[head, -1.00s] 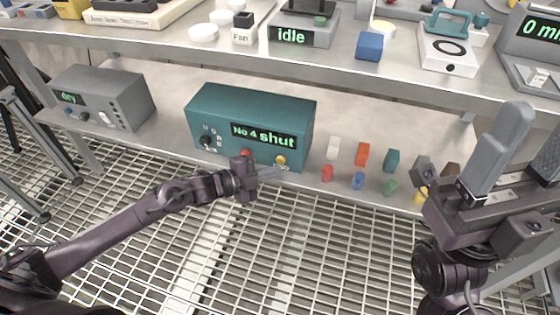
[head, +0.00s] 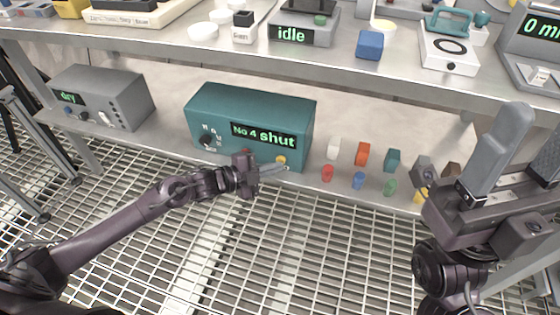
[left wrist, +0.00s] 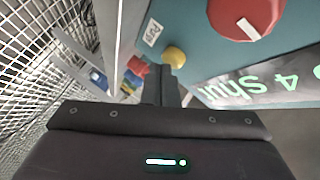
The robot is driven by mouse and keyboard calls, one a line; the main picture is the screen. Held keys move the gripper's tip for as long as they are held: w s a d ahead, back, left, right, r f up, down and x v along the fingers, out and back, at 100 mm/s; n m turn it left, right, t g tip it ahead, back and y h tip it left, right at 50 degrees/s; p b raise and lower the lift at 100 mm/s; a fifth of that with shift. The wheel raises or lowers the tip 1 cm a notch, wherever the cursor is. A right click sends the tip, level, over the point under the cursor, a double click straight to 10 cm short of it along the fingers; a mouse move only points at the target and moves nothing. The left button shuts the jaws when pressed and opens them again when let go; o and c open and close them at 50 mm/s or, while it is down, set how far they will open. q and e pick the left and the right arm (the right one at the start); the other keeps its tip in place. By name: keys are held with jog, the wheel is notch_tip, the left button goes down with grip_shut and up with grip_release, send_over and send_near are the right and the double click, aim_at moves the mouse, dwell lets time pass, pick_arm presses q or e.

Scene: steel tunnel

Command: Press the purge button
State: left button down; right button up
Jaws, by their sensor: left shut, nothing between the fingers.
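The teal box (head: 225,105) stands on the lower shelf, and its display reads "No 4 shut". A yellow button (head: 281,160) sits low on its front right; it also shows in the left wrist view (left wrist: 174,56), beside a small white label (left wrist: 152,33) too blurred to read surely. A red knob with a white mark (left wrist: 245,14) is on the same face. My left gripper (head: 284,169) is shut and empty, its tips just in front of the yellow button. I cannot tell whether they touch it. My right gripper (head: 524,140) is open at the right, away from the box.
A grey box (head: 105,95) stands left of the teal box. Several small coloured blocks and pegs, including a red peg (head: 327,173), stand right of it. The upper shelf (head: 200,58) overhangs from behind. The grating floor in front is clear.

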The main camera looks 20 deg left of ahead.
pick_arm(q)
jog(key=shift+w, duration=0.25)
dwell(0.4)
jog(key=shift+s+p, duration=0.6)
jog(key=shift+s, duration=0.25)
jog(key=s+p, duration=0.3)
jog(key=s, duration=0.2)
jog(key=shift+a+p, duration=0.1)
jog(key=shift+p, duration=0.25)
